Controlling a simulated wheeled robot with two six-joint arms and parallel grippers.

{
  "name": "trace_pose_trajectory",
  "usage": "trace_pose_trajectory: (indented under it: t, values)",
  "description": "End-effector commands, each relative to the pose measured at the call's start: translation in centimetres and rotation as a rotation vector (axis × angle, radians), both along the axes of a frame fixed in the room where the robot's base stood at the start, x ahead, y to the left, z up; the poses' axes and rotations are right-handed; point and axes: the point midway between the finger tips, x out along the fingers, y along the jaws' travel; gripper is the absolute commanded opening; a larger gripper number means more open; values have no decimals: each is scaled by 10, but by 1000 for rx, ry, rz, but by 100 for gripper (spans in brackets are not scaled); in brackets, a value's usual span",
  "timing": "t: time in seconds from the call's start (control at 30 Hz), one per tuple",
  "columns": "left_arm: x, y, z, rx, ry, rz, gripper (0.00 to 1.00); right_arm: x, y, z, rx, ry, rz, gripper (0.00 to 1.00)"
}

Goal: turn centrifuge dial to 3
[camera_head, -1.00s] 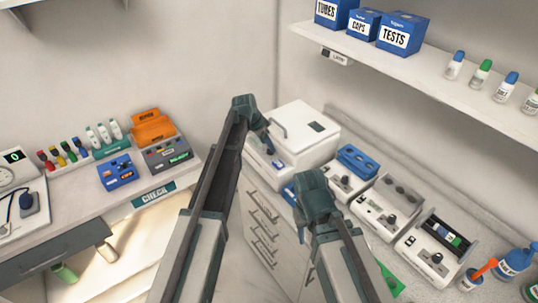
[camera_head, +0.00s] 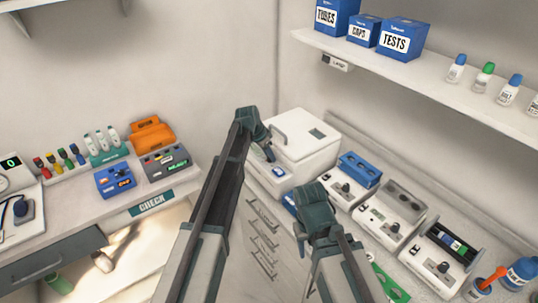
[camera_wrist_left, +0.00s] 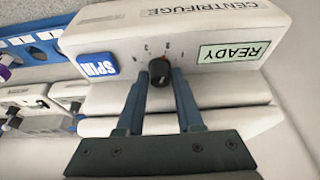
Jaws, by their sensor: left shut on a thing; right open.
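The white centrifuge (camera_head: 306,150) stands at the corner end of the right counter. In the left wrist view its front (camera_wrist_left: 190,20) shows the word CENTRIFUGE, a blue SPIN button (camera_wrist_left: 97,66), a green READY display (camera_wrist_left: 234,52) and a small black dial (camera_wrist_left: 159,72). Small marks ring the dial; I cannot read its setting. My left gripper (camera_wrist_left: 160,80) is shut on the dial, one finger on each side. In the head view the left gripper (camera_head: 269,154) is at the centrifuge's front. My right gripper (camera_head: 300,232) is open below it, its fingers mostly hidden.
Several small devices with knobs (camera_head: 390,215) and a blue rack (camera_head: 359,168) line the right counter. A shelf above (camera_head: 430,80) holds boxes and bottles. The left counter has a blue device (camera_head: 116,180) and an orange rack (camera_head: 151,137). Drawers (camera_head: 262,240) are below the centrifuge.

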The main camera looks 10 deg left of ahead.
Motion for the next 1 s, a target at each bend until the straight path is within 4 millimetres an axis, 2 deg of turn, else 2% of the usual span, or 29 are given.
trace_pose_trajectory:
  t: [0.17, 0.5, 0.8, 0.83, 1.0]
  values:
    - [-1, 0, 0, 2, 1, 36, 0, 0, 0, 0, 0, 0, 0, 45]
    - [-2, -2, 0, 0, 1, 253, 0, 0, 0, 0, 0, 0, 0, 45]
    - [-2, -1, 0, 0, 1, 264, 0, 0, 0, 0, 0, 0, 0, 45]
    - [-2, -1, 0, 0, 1, 264, 37, 0, 0, 0, 0, 0, 0, 45]
    - [-1, -1, 0, 0, 1, 263, 65, 0, 0, 0, 0, 0, 0, 45]
